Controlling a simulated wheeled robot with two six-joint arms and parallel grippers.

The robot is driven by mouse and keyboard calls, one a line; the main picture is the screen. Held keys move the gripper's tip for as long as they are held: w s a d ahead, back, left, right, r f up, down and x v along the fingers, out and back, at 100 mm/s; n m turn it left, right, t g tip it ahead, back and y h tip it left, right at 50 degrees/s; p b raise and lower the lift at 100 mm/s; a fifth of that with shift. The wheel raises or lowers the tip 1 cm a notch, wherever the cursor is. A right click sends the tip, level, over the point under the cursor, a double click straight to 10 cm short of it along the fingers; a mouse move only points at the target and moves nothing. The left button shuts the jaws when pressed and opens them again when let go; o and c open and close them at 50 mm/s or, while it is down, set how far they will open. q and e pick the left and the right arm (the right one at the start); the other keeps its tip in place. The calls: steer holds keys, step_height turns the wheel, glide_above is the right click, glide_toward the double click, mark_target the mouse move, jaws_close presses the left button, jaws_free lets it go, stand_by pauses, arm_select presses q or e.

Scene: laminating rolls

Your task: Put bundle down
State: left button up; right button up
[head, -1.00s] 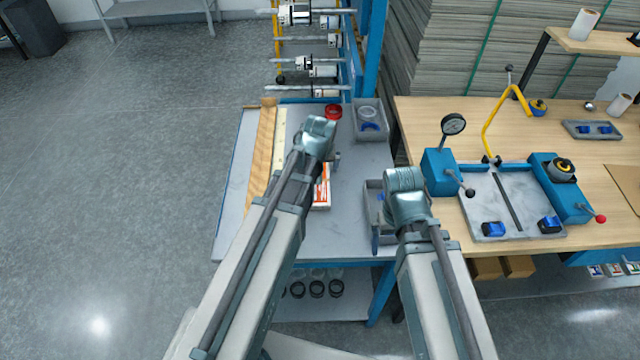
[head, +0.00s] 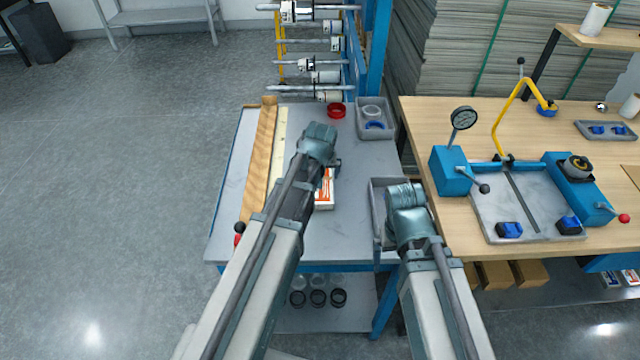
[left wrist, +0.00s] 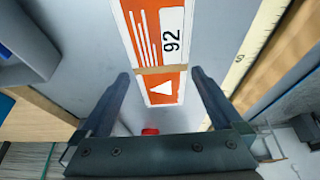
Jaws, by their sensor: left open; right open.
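The bundle (head: 325,190), an orange and white printed pack with a tan band, lies on the grey cart top, partly hidden by my left arm in the head view. In the left wrist view the bundle (left wrist: 160,45) shows the number 92 and a white triangle. My left gripper (left wrist: 160,76) is open, one finger at each side of the banded end. I cannot tell whether the fingers touch it. My right gripper (head: 388,238) is open but mostly hidden behind its wrist, by a grey bin at the cart's right edge.
A brown strip (head: 260,165) and a pale ruler (left wrist: 262,45) lie on the left of the cart. The wooden bench (head: 425,120) with a blue press stands right. Bare cart top shows in front.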

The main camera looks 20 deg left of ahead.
arm_select(q)
steer(key=b+x, duration=0.2)
steer(key=x, duration=0.1)
steer(key=shift+w+f, duration=0.15)
steer(key=shift+f, duration=0.1)
steer(key=shift+a+r, duration=0.1)
steer(key=c, duration=1.4)
steer(key=shift+r, duration=0.15)
